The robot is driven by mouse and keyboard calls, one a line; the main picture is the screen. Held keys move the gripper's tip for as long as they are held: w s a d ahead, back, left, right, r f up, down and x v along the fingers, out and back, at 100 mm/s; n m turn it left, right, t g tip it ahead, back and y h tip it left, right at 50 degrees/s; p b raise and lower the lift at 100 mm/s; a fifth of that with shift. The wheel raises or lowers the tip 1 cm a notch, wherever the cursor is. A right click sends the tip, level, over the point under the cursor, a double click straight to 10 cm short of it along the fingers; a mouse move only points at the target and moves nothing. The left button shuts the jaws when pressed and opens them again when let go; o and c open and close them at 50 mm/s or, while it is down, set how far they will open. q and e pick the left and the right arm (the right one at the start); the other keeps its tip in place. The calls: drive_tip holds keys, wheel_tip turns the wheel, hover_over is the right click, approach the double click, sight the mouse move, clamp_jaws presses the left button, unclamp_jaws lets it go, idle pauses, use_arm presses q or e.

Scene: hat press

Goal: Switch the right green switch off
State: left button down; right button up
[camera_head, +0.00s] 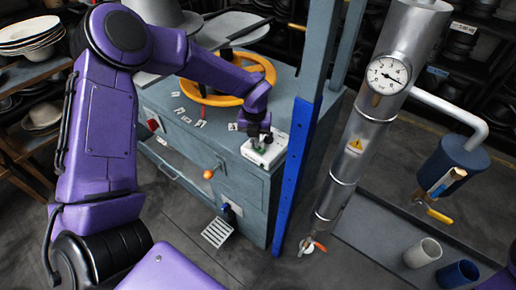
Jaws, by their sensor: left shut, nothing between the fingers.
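A white switch box (262,155) sits on the near right corner of the grey-blue machine's top. A small green switch (254,143) shows on the box. A second green switch cannot be made out, and my gripper covers part of the box. The on or off position of the switches is too small to tell. My left gripper (259,137) is shut and empty, pointing down at the top of the box. Whether it touches a switch cannot be told. My right gripper is not in view.
A yellow handwheel (232,92) lies behind the left forearm on the machine (215,150). A blue upright post (295,165) stands just right of the box. A steel pipe with a gauge (388,75) rises further right. An orange knob (208,174) is on the machine's front.

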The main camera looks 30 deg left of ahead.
use_arm(q)
drive_tip(key=shift+r+p, duration=2.55)
drive_tip(key=shift+r, duration=0.9)
drive_tip(key=shift+f, duration=0.1)
